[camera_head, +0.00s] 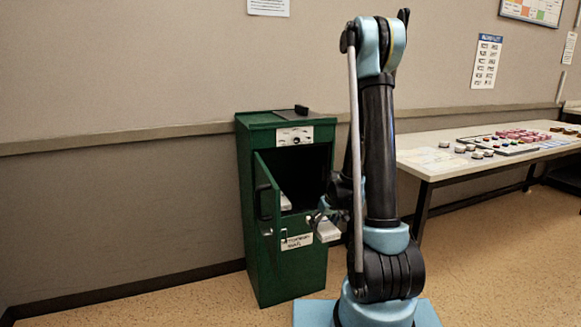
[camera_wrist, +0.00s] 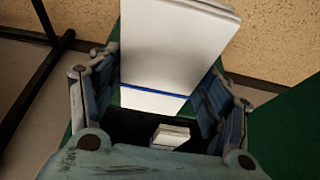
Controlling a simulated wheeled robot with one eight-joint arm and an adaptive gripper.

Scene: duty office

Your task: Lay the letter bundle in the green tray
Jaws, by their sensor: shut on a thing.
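The letter bundle is a white stack with a blue band (camera_wrist: 150,50), held between the two fingers of my gripper (camera_wrist: 157,92) in the wrist view. In the head view the white bundle (camera_head: 328,231) hangs in my gripper (camera_head: 322,211), just in front of the green cabinet's open compartment. My gripper is shut on it. A second white stack (camera_wrist: 170,135) lies beyond the fingers in a dark space, and a white item (camera_head: 285,202) shows inside the cabinet. I cannot make out a separate green tray.
The green cabinet (camera_head: 250,200) stands against the wall with its door (camera_head: 268,215) swung open to the left. A long table (camera_head: 425,160) with several small items stands at the right. Floor left of the cabinet is clear.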

